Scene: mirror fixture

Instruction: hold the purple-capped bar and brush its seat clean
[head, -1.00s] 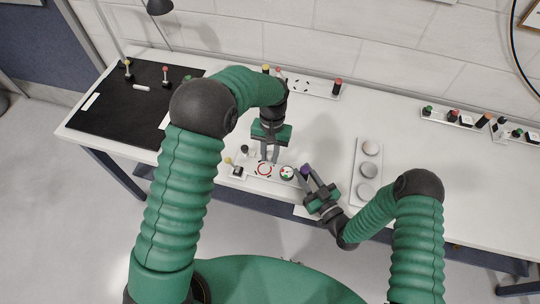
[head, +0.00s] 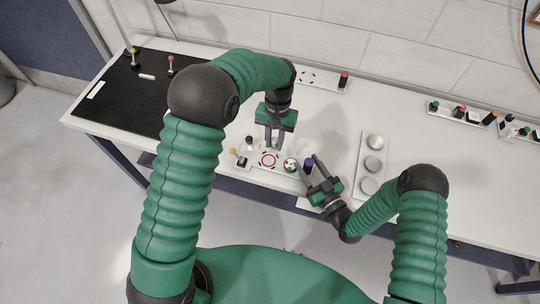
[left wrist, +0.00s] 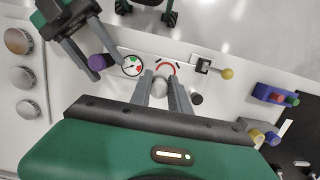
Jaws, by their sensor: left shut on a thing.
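The purple-capped bar (head: 309,164) stands at the right end of a white fixture plate (head: 258,170). My right gripper (head: 310,165) has its fingers spread on either side of it; contact is unclear. The purple cap (left wrist: 98,62) also shows between those fingers in the left wrist view. My left gripper (head: 274,147) points down just behind the red-marked ring (head: 268,160) on the plate. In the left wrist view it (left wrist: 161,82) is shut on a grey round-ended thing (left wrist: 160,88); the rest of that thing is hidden. I cannot make out bristles or the bar's seat.
A round dial (head: 290,165) sits between ring and bar. A black knob (head: 249,140) and a yellow-tipped lever (head: 235,152) stand left of the ring. A white tray (head: 362,151) with three grey discs lies right. A black mat (head: 125,95) covers the table's left end.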

